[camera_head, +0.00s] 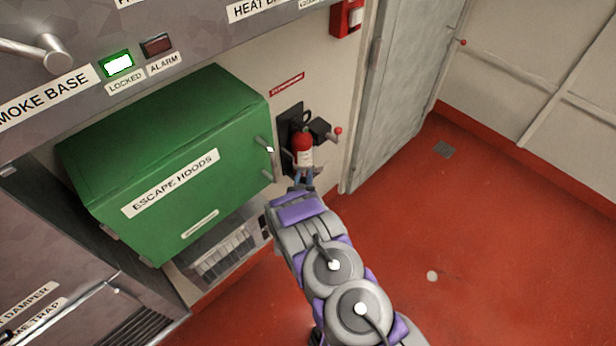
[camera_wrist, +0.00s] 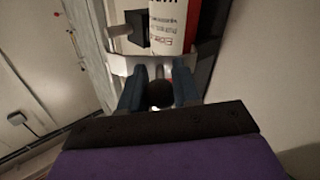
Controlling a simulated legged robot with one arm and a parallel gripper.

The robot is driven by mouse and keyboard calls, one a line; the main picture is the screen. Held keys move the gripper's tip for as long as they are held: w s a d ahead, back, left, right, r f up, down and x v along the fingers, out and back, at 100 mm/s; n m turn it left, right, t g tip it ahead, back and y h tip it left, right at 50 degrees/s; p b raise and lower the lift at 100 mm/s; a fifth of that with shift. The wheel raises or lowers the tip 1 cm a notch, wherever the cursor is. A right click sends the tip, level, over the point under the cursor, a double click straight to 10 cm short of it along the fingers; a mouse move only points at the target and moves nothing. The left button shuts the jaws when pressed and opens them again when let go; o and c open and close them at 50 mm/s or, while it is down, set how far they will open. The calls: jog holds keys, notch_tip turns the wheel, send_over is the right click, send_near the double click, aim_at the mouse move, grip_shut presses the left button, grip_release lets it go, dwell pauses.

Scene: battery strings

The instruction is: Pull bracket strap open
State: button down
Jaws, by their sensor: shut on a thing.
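A red and white fire extinguisher (camera_head: 303,150) stands upright in a black wall bracket (camera_head: 289,125). In the wrist view its white label (camera_wrist: 168,28) fills the top. A pale metal bracket strap (camera_wrist: 122,64) runs across the front of the extinguisher and looks closed around it. My gripper (camera_head: 304,178) is at the lower front of the extinguisher. Its blue fingers in the wrist view (camera_wrist: 159,78) are shut on a dark round knob (camera_wrist: 161,93) at the front of the strap. The exact contact is partly hidden between the fingers.
A green escape hoods box (camera_head: 170,165) juts out left of the extinguisher. A black box with a red-tipped lever (camera_head: 322,130) is just right of it. A grey door (camera_head: 400,90) is farther right. The red floor (camera_head: 480,240) at right is mostly clear.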

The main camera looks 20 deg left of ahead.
jog(key=shift+s+a+m+h, duration=0.25)
jog(key=shift+m+h, duration=0.15)
jog(key=shift+h, duration=0.2)
jog(key=c, duration=0.8)
grip_release()
jog(key=shift+w+a, duration=0.1)
jog(key=s+d+p, duration=0.1)
jog(key=s, duration=0.4)
jog(key=s+d+p, duration=0.1)
jog(key=s, duration=0.5)
jog(key=s+p, duration=0.1)
jog(key=s, duration=0.5)
jog(key=shift+s+d+f, duration=0.1)
jog(key=shift+d, duration=0.3)
jog(key=shift+c, duration=0.3)
